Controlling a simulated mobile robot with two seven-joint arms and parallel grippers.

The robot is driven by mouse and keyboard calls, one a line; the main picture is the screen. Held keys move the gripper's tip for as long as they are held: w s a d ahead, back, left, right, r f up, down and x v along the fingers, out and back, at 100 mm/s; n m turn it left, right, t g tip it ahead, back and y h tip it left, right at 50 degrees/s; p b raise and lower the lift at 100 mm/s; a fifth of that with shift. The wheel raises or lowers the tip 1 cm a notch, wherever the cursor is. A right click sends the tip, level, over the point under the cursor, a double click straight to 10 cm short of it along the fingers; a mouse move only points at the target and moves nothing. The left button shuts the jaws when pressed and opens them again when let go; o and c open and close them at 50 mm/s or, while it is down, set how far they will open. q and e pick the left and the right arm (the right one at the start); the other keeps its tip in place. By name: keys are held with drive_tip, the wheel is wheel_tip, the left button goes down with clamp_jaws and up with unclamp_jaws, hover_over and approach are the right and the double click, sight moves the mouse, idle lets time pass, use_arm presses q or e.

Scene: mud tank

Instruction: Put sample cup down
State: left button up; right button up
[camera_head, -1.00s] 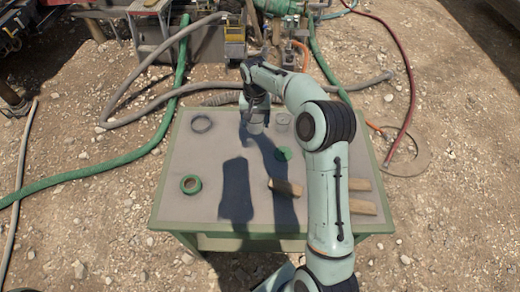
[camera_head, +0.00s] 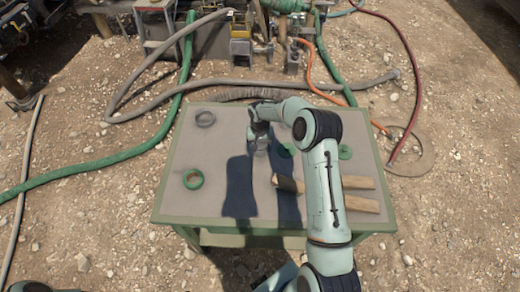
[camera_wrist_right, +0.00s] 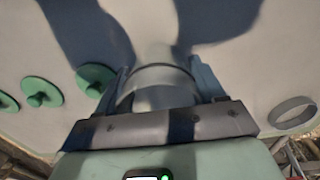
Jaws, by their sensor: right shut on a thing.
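My right gripper (camera_head: 258,141) is over the far middle of the table, coming in from the right. It is shut on the sample cup, a pale, clear-looking cup (camera_wrist_right: 158,88) that shows between the fingers in the right wrist view. In the head view the cup is small and mostly lost against the gripper. The cup is close above the grey table top (camera_head: 222,150); I cannot tell whether it touches. My left gripper is not in view.
Green discs (camera_head: 345,152) lie to the right. Wooden pieces (camera_head: 345,182) lie at the front right. Hoses (camera_head: 180,95) run on the gravel around the table.

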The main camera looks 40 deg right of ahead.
drive_tip(key=shift+f, duration=1.25)
drive_tip(key=shift+f, duration=0.15)
drive_tip(key=o, duration=1)
